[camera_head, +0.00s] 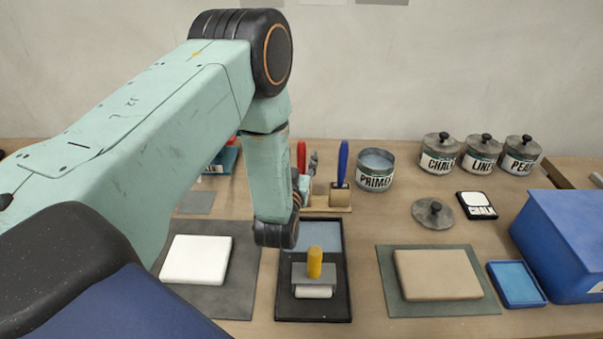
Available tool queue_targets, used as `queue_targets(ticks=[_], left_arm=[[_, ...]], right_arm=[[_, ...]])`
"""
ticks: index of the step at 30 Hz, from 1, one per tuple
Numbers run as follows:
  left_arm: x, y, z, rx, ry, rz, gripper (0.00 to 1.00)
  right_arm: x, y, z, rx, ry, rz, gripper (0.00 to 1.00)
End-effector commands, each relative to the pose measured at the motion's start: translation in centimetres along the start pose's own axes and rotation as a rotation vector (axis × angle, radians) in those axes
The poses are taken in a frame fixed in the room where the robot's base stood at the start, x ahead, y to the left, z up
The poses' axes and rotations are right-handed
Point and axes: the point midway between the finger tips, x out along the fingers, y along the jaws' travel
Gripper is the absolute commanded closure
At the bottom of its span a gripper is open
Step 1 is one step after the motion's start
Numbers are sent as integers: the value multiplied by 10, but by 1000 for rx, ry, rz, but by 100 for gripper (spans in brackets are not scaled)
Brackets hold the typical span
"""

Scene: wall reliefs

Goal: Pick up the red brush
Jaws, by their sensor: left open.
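The red brush (301,155) stands handle up at the wooden holder (340,198) on the table. Its lower part is hidden behind my left arm and gripper. A blue-handled brush (343,163) stands to its right in the same holder. My left gripper (311,172) is open, just right of the red handle and mostly hidden by my own wrist. I cannot tell whether its fingers touch the brush or are around it. My right gripper is not in view.
A black tray (337,303) with a yellow-handled roller (315,265) lies in front. A primer tin (375,170) stands right of the holder. A white slab (197,259), a beige slab (437,274) and a blue box (565,245) flank the tray.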

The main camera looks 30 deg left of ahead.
Motion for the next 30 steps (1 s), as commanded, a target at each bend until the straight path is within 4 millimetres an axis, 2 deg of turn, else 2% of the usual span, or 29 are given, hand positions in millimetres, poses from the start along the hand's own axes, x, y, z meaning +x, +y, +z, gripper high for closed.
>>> queue_targets(ticks=[4,11,27,30], left_arm=[[12,1,0,1,1,3,52],[13,3,0,1,-1,4,52],[13,3,0,1,0,4,97],[13,3,0,1,0,4,100]], right_arm=[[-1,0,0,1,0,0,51],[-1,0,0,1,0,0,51],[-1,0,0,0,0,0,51],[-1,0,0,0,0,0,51]])
